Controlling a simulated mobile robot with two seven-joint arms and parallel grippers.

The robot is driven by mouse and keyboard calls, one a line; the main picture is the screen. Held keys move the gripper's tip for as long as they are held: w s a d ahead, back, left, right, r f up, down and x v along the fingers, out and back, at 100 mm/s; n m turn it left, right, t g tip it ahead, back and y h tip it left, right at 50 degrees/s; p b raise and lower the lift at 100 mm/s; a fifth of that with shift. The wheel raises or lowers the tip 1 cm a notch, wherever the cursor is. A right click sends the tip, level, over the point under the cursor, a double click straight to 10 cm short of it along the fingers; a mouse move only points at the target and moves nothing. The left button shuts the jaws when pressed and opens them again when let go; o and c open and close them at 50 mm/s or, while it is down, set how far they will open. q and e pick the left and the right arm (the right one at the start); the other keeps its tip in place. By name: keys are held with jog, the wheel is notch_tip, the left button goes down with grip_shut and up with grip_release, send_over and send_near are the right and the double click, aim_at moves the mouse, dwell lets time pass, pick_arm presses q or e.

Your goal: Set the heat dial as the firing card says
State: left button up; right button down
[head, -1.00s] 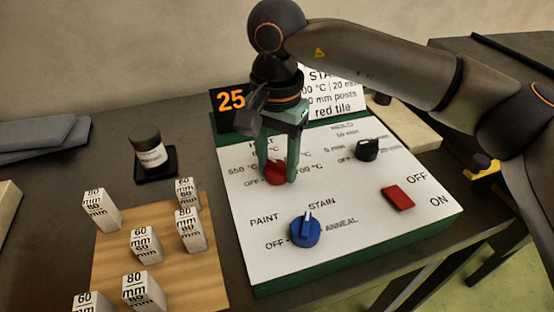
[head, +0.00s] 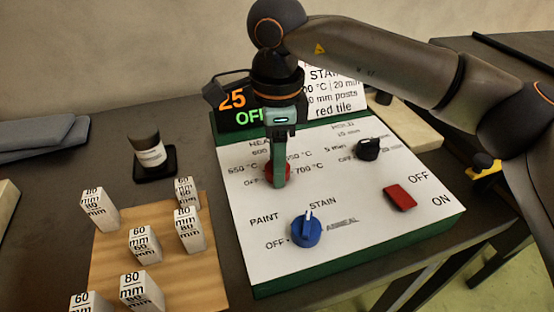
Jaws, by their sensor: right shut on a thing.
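The heat dial (head: 288,173) is a red knob at the upper left of the white control panel (head: 348,215), mostly hidden behind my right gripper (head: 279,183). The gripper points down and is shut on the dial, its fingers seen edge-on. I cannot see where the dial points. Around it are OFF and temperature labels, with 700 °C to its right. The firing card (head: 338,95) stands behind the panel; it reads "STA…", "…00 °C | 20 min", "…0 mm posts", "red tile", its left part hidden by my wrist. A black display (head: 233,117) shows orange 25 and green letters, partly covered. My left gripper is out of view.
The panel also has a black hold dial (head: 368,149), a blue dial (head: 306,230) pointing towards STAIN, and a red switch (head: 400,198). A wooden board (head: 112,237) with several marked posts and a dark jar (head: 148,148) stand at left.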

jog(key=m+b, duration=0.1)
jog(key=m, duration=1.2)
jog(key=shift+b, duration=0.3)
dwell(0.4)
jog(key=shift+c, duration=1.5)
grip_release()
notch_tip(320, 180, up, 13)
jog(key=p, duration=0.2)
jog(key=shift+f, duration=0.2)
